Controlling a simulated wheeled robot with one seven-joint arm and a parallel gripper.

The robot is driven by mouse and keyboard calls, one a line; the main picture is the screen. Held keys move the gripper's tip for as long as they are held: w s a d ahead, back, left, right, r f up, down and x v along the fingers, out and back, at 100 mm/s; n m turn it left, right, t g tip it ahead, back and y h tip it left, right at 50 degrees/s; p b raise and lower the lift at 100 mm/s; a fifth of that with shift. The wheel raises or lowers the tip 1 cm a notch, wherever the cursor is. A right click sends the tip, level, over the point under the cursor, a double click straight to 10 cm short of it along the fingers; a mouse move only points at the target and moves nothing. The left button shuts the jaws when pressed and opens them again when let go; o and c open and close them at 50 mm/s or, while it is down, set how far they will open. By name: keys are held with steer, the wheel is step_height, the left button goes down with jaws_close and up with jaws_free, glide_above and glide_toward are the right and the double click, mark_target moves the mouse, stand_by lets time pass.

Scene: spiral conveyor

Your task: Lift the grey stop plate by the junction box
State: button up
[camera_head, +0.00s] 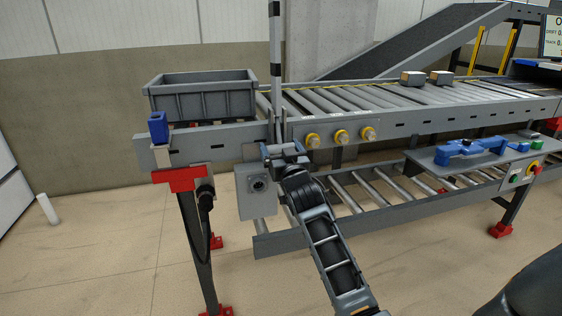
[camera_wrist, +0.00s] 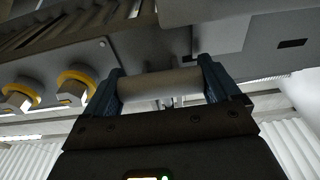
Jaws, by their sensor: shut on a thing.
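The grey junction box (camera_head: 257,190) hangs under the left end of the roller conveyor, with a round fitting on its face. My gripper (camera_head: 284,151) is just above and right of it, against the conveyor's front side. In the wrist view my two blue fingers are shut on a pale grey round bar (camera_wrist: 160,84), which lies across between them. The bar looks like the handle of the grey stop plate (camera_head: 278,118), a narrow upright piece at the conveyor edge. How the bar joins the plate is hidden, and I cannot tell how far the plate is raised.
A grey tote (camera_head: 202,101) stands on the conveyor's left end. A black-and-white striped post (camera_head: 275,45) rises behind my gripper. Yellow-ringed knobs (camera_head: 341,136) line the side to the right. A blue tool (camera_head: 470,149) lies on a lower shelf at right.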

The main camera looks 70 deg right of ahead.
steer(key=shift+w+d+f+b, duration=0.2)
steer(key=shift+f+b, duration=0.1)
steer(key=shift+b, duration=0.6)
steer(key=shift+r+t, duration=0.25)
steer(key=shift+t, duration=0.05)
steer(key=o, duration=1.2)
steer(key=shift+b+v, duration=0.9)
steer(key=shift+v, duration=3)
steer(key=shift+w+f, duration=0.1)
